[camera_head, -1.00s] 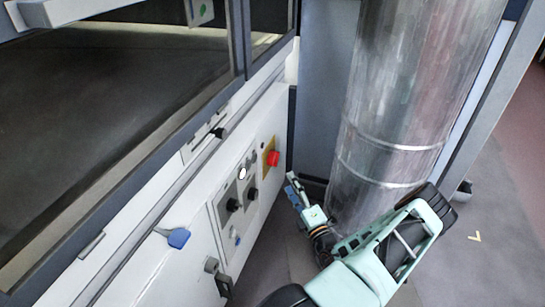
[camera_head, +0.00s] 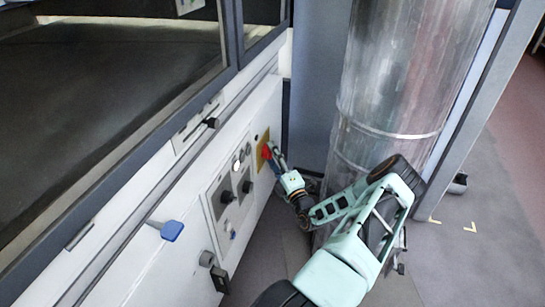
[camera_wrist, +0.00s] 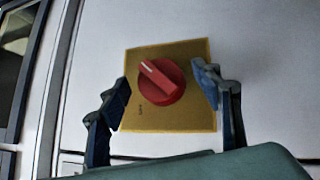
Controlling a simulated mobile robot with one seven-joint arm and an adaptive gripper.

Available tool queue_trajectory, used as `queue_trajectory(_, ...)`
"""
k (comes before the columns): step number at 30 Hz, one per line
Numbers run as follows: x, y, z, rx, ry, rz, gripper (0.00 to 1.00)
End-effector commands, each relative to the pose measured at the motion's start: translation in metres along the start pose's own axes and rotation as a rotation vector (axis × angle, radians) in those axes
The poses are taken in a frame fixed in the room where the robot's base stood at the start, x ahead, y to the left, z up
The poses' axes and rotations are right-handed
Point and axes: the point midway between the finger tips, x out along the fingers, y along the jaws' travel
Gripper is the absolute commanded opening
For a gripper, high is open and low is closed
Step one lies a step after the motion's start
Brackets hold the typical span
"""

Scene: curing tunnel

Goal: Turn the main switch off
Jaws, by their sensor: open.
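The main switch is a red rotary knob (camera_wrist: 162,82) on a yellow plate (camera_wrist: 180,117), mounted on the white machine panel. A pale line on the knob points to the upper left in the wrist view. My gripper (camera_wrist: 166,88) is open, with one dark finger to the left of the knob and one to the right. Gaps show between the fingers and the knob. In the head view, my gripper (camera_head: 273,155) is at the red knob (camera_head: 266,152) and partly covers it and the yellow plate (camera_head: 262,140).
A grey control plate (camera_head: 232,192) with several black knobs and a white button lies left of the switch. A blue handle (camera_head: 168,230) and a black latch (camera_head: 220,280) stick out from the panel.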

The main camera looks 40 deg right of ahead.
Motion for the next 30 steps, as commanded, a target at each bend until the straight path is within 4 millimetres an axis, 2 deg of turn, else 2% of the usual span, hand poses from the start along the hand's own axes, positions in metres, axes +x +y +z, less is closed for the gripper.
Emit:
queue_trajectory(3, -0.0002, 0.0002, 0.0002, 0.0, 0.0, 0.0, 0.58)
queue_trajectory(14, -0.0005, 0.0002, 0.0003, 0.0, -0.001, 0.001, 0.18)
queue_trajectory(23, -0.001, -0.0026, 0.0006, -0.024, 0.001, 0.025, 0.17)
queue_trajectory(30, -0.0015, -0.0091, 0.0011, -0.114, 0.012, 0.116, 0.17)
